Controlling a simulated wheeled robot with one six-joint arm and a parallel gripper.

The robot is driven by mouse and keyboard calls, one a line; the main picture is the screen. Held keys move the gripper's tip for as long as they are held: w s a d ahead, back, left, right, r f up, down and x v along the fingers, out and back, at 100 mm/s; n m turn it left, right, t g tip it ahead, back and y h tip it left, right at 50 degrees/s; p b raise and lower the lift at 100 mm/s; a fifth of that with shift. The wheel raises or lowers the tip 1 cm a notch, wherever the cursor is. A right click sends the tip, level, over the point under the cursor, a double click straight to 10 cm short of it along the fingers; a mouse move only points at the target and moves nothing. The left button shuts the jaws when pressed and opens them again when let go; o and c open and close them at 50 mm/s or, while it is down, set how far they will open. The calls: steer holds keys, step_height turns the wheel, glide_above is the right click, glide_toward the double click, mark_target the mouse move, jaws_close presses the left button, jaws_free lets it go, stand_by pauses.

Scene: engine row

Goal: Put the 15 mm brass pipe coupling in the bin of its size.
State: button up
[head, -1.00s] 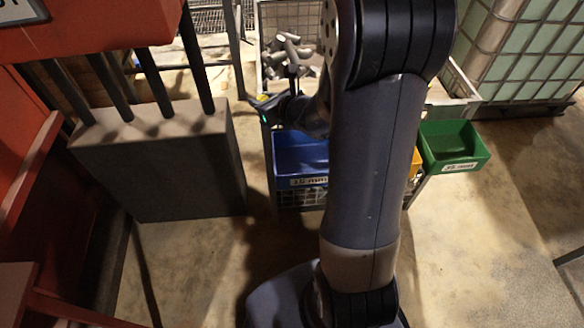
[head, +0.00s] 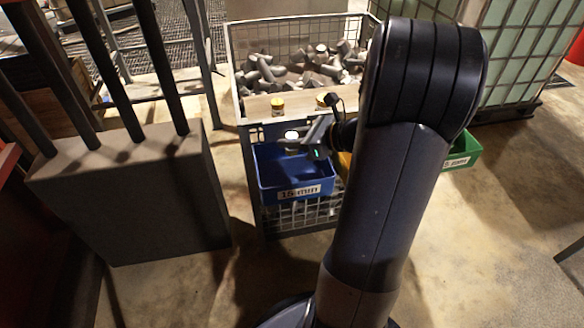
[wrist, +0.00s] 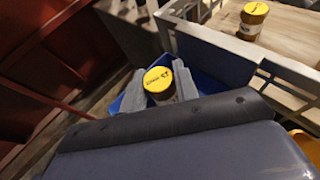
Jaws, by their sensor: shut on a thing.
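My gripper (head: 298,142) is shut on the brass pipe coupling (wrist: 160,84), which has a yellow top with dark print too small to read surely. In the wrist view the coupling stands between the two grey fingers, with the blue bin (wrist: 205,66) behind and below it. My gripper is above the bin's back part. The coupling is small and partly hidden there.
Two yellow-topped pieces (head: 277,105) stand on the wooden ledge (head: 256,108) of the crate, which holds many grey pipe pieces (head: 300,68). A green bin (head: 463,152) is at right; a yellow bin (head: 345,165) is mostly behind my arm. A grey block (head: 130,195) stands at left.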

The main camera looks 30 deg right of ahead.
step_height(320, 180, down, 6)
steer(key=shift+f+b, duration=0.2)
steer(key=shift+b, duration=0.8)
steer(key=shift+r, duration=0.1)
steer(key=shift+s+a+f+b, duration=0.1)
steer(key=shift+f+b, duration=0.25)
steer(key=shift+f, duration=0.3)
steer(key=o, duration=1)
steer(key=shift+f, duration=0.25)
steer(key=shift+o, duration=0.2)
steer(key=shift+r, duration=0.4)
steer(key=p+v, duration=0.3)
steer(key=v, duration=0.9)
steer(key=shift+r+p, duration=0.35)
steer(key=shift+r, duration=0.1)
